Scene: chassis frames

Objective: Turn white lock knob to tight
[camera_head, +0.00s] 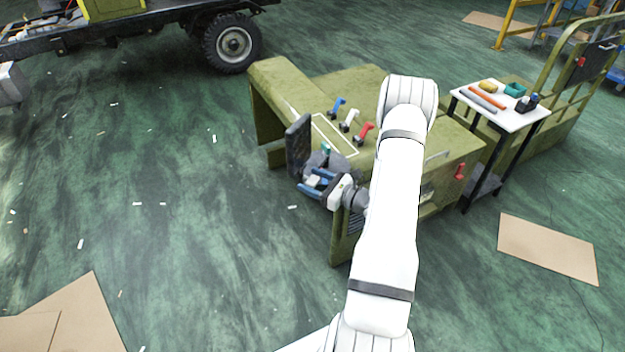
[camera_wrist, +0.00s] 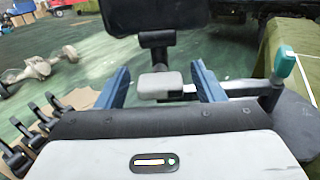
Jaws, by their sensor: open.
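A white, block-shaped knob (camera_wrist: 160,85) sits on a dark post below a black panel (camera_wrist: 137,15) in the wrist view. My gripper (camera_wrist: 160,70) is open, with one blue finger to each side of the knob and visible gaps between. In the head view my gripper (camera_head: 314,181) is at the near left end of the green cabinet (camera_head: 283,92), just below the dark upright panel (camera_head: 298,145). A pale patch between the fingers there is too small to make out clearly. Any tight marking cannot be read.
A teal-handled lever (camera_wrist: 284,61) stands right of my gripper in the wrist view. Blue (camera_head: 337,105), white (camera_head: 349,120) and red (camera_head: 363,132) levers stand on the cabinet top. A white tool table (camera_head: 528,118) is at right. The floor at left is mostly open.

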